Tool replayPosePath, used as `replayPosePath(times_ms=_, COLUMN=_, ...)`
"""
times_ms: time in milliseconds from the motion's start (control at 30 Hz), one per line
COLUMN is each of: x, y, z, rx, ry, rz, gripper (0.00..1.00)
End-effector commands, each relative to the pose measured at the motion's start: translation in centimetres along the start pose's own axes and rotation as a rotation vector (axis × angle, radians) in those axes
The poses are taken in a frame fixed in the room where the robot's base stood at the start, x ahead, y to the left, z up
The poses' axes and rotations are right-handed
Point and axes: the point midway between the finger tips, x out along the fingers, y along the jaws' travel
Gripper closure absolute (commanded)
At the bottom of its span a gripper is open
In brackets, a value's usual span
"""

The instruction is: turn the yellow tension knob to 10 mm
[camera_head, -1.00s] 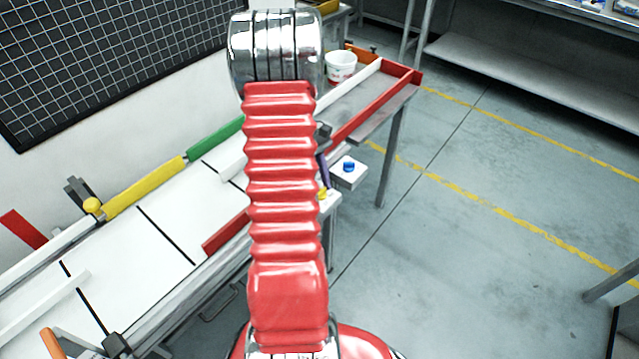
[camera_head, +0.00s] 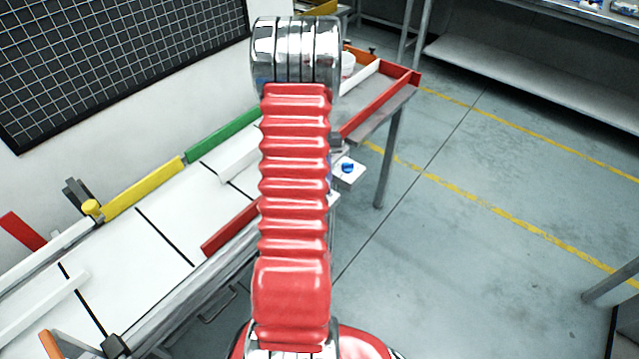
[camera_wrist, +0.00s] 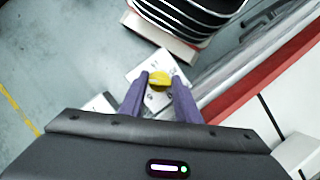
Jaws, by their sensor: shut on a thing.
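The yellow tension knob (camera_wrist: 159,78) sits on a white plate (camera_wrist: 153,64) with small dark marks around it in the wrist view. The marks are too small to read. My gripper (camera_wrist: 160,82) has its two purple fingers on either side of the knob and is shut on it. In the head view my red arm hides the gripper and this knob.
A blue knob (camera_head: 347,167) on a white block is right of my arm. Open floor lies right.

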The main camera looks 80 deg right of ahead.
Motion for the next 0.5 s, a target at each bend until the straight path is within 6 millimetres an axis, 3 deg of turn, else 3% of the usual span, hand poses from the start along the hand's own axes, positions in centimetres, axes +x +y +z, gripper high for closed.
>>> replayPosePath(times_ms=267, x=-0.29, y=0.24, z=-0.4, rx=0.001, ry=0.015, rz=0.004, gripper=0.93)
replayPosePath(times_ms=300, x=-0.29, y=0.25, z=-0.4, rx=0.001, ry=0.015, rz=0.004, gripper=0.69)
replayPosePath(times_ms=500, x=-0.19, y=0.2, z=-0.25, rx=0.001, ry=0.01, rz=0.003, gripper=0.55)
